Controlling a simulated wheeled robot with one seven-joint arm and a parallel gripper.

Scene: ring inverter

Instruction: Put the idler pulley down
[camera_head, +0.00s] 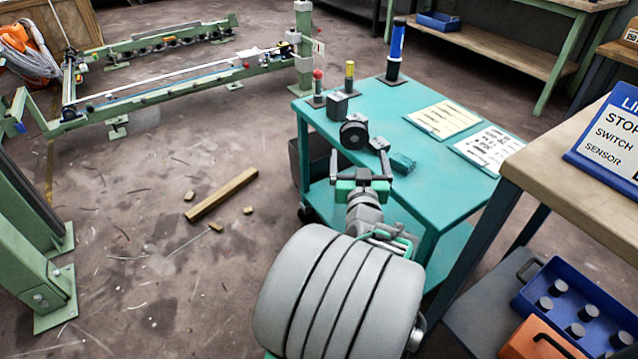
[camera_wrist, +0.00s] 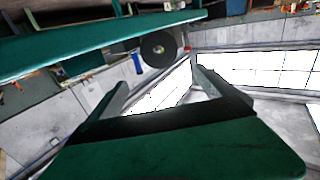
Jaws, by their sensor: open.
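The idler pulley, a black disc with a pale hub (camera_head: 354,132), stands on edge at the near-left edge of the teal table (camera_head: 440,185). In the wrist view the pulley (camera_wrist: 158,49) shows beyond my fingertips, roughly between them. My gripper (camera_head: 360,157) is open, with its two fingers spread just on the near side of the pulley. In the wrist view my gripper (camera_wrist: 160,78) has nothing between its fingers, and a gap shows between them and the pulley. I cannot tell what the pulley's underside rests on.
A dark block (camera_head: 337,106), a small grey part (camera_head: 379,144) and a teal block (camera_head: 402,163) are near the pulley. A blue-topped post (camera_head: 396,52) and paper sheets (camera_head: 444,119) are further back. A wooden bench (camera_head: 560,155) stands at right. A wooden bar (camera_head: 222,195) lies on the floor.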

